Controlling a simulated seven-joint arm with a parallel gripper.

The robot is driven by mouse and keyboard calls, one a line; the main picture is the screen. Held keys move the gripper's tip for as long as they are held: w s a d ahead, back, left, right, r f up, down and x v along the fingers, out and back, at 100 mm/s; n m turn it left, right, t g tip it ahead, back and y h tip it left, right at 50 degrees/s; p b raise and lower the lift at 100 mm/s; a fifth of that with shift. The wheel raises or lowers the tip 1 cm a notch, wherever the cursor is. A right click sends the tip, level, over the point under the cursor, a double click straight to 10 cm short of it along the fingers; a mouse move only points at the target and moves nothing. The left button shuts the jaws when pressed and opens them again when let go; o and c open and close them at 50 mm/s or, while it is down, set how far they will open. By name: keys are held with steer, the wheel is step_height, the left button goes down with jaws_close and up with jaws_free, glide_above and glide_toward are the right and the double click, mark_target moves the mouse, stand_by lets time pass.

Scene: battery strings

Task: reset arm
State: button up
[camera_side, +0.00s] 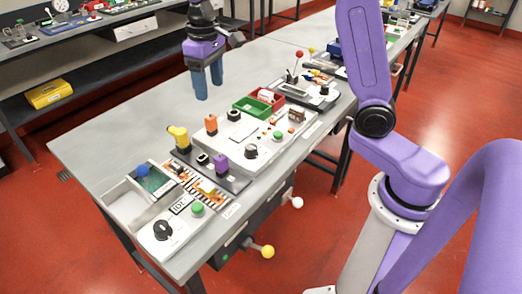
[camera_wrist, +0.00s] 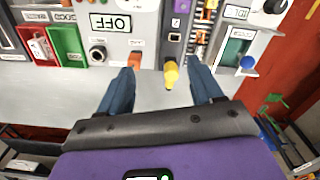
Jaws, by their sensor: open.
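My gripper (camera_side: 208,80) hangs above the back part of the grey table (camera_side: 95,142) in the side view, clear of the battery panels. Its two blue fingers are apart with nothing between them. In the wrist view my gripper (camera_wrist: 163,92) shows the fingers spread at left and right. A yellow piece (camera_wrist: 171,74) and an orange piece (camera_wrist: 135,61) appear between and beyond the fingertips, on the panels and not gripped. In the side view the yellow piece (camera_side: 178,137) and the orange piece (camera_side: 211,123) stand on the panels.
Green bin (camera_side: 252,105) and red bin (camera_side: 270,94) stand on the middle panel. A blue ball knob (camera_side: 142,170), a purple block (camera_side: 221,161) and a black dial (camera_side: 163,230) rise from the panels. The tabletop behind the panels is clear. Yellow case (camera_side: 49,93) lies on a lower shelf.

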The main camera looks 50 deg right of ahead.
steer(key=s+d+f+n, duration=0.2)
steer(key=s+f+n, duration=0.1)
steer(key=s, duration=1.2)
steer(key=s+d+f+n, duration=0.1)
steer(key=s+f+n, duration=0.2)
steer(key=s, duration=1.3)
steer(key=n, duration=0.3)
steer(key=shift+s+d, duration=0.15)
steer(key=shift+d, duration=0.25)
